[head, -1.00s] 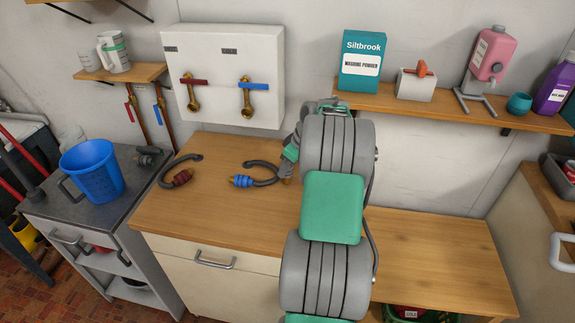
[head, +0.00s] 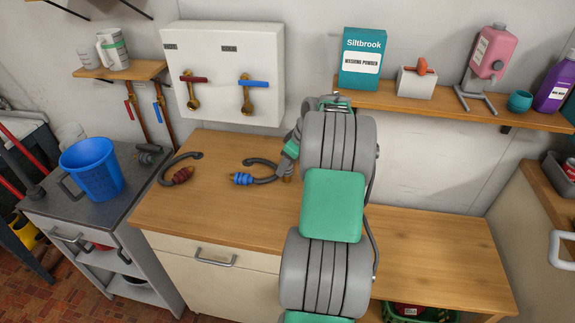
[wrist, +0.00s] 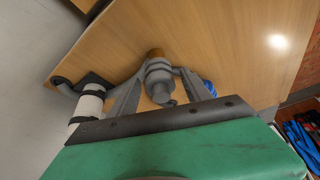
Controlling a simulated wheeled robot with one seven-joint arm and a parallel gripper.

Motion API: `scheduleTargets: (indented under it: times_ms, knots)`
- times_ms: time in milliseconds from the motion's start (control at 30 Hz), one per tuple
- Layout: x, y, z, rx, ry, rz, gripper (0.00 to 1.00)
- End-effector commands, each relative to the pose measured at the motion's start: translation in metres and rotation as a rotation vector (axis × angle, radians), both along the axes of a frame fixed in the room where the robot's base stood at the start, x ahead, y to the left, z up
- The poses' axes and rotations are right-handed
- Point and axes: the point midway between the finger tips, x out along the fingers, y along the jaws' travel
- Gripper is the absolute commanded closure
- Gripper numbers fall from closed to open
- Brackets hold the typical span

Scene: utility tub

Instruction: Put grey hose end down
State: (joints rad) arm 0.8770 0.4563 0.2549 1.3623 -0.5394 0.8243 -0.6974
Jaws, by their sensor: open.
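The grey hose end (wrist: 158,78), a ribbed grey coupling with a brass-coloured tip, shows in the wrist view against the wooden counter. My gripper (wrist: 159,68) is open, with one finger on each side of it. I cannot tell whether a finger still touches it. In the head view, my arm hides most of this spot; only the brass tip (head: 287,179) shows low beside my gripper (head: 289,158). The blue-collared hose end (head: 243,180) lies just left of it on the counter, and the red-collared one (head: 180,176) lies farther left.
A white box with two brass taps (head: 233,75) is on the wall behind. A blue jug (head: 92,169) stands on the grey cart at left. A shelf (head: 450,108) with washing powder (head: 362,60) and bottles is at right. The counter's right part is clear.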

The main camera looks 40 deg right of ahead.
Motion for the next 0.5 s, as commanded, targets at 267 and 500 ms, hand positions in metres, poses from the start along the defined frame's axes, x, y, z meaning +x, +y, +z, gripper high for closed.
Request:
scheduleTargets:
  times_ms: [267,500]
  knots:
    - [-0.025,-0.009,0.064,-0.004,-0.003,-0.003,0.43]
    - [-0.041,-0.012,0.101,-0.003,-0.001,-0.001,0.43]
